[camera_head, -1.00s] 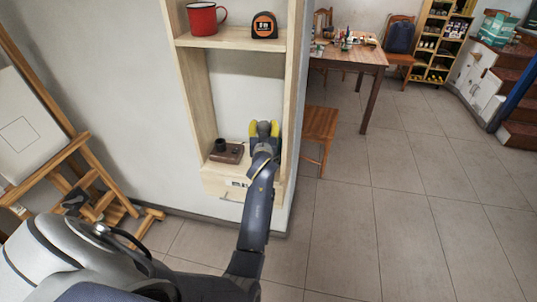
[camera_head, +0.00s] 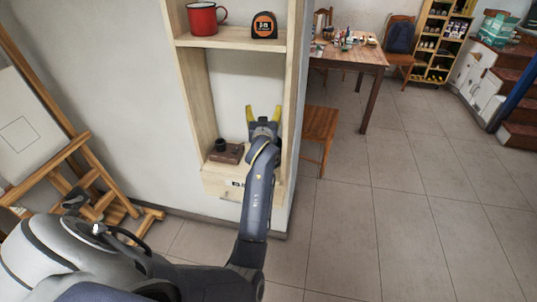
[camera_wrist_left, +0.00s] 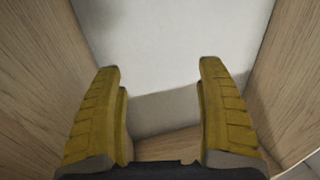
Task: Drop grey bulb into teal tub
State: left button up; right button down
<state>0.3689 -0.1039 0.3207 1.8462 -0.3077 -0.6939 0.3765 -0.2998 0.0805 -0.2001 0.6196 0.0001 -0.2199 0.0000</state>
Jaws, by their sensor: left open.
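My left gripper (camera_head: 264,113) is in the lower bay of the wooden shelf unit (camera_head: 198,95), above the bay's bottom board. Its yellow fingers are spread apart and point up and inward. In the left wrist view, the open fingers (camera_wrist_left: 160,75) have nothing between them, with the pale back wall beyond. I cannot make out a grey bulb in any view. A teal box-like container (camera_head: 497,28) stands on the stairs at the far right; I cannot tell if it is the teal tub. My right gripper is not in view.
A brown block with a dark round piece (camera_head: 226,153) sits left of the gripper on the bottom board. A red mug (camera_head: 202,19) and a tape measure (camera_head: 264,25) stand on the shelf above. Wooden side walls flank the gripper. Tiled floor (camera_head: 400,200) is clear at right.

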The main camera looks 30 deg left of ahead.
pick_arm(q)
jog(key=shift+r, duration=1.85)
